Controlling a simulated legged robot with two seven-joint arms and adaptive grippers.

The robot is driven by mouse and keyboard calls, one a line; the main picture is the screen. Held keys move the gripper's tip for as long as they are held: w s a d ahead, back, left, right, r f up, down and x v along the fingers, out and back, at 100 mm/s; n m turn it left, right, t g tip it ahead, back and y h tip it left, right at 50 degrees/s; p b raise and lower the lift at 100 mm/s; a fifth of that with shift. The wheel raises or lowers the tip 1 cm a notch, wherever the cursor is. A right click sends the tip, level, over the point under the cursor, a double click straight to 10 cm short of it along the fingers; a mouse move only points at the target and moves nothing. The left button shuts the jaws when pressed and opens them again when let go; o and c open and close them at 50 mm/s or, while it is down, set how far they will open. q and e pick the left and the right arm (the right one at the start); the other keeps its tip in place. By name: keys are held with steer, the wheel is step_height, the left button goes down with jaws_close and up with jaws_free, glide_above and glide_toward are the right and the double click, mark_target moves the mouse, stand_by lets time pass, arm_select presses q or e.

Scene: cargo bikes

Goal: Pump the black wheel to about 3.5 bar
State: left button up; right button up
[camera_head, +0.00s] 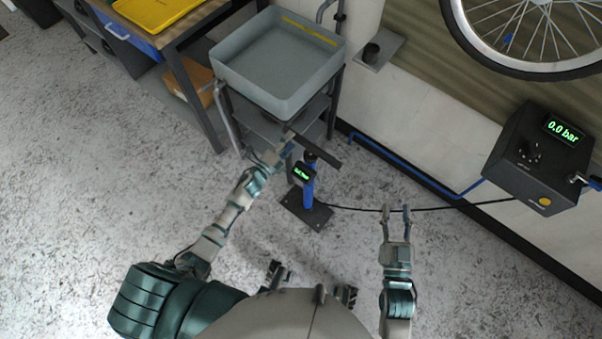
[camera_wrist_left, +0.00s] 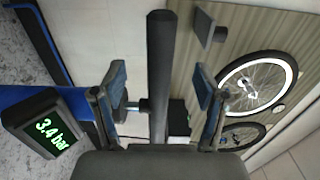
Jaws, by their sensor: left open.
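The blue floor pump (camera_head: 308,190) stands upright on a dark base plate (camera_head: 302,213). Its black handle bar (camera_wrist_left: 160,75) crosses between the parted fingers of my left gripper (camera_wrist_left: 162,88), which is open and not closed on it. The pump's gauge (camera_wrist_left: 45,132) reads 3.4 bar in the left wrist view. A wheel with a dark rim (camera_wrist_left: 240,136) hangs low on the wall panel in that view. My right gripper (camera_head: 396,209) is open and empty right of the pump; the black hose (camera_head: 345,208) passes by its fingertips in the picture.
A black box (camera_head: 540,158) at the right has a display reading 0.0 bar. A pale-rimmed wheel (camera_head: 535,68) hangs on the wall panel. A grey tray (camera_head: 270,85) on a stand is behind the pump. A workbench (camera_head: 180,38) stands upper left. Floor at left is clear.

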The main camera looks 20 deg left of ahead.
arm_select(q)
steer(key=p+v, duration=0.1)
steer(key=v, duration=0.6)
arm_select(e)
step_height(320, 180, up, 2)
steer(key=shift+r, duration=0.25)
arm_select(q)
steer(key=shift+r+p, duration=0.1)
steer(key=shift+p, duration=0.2)
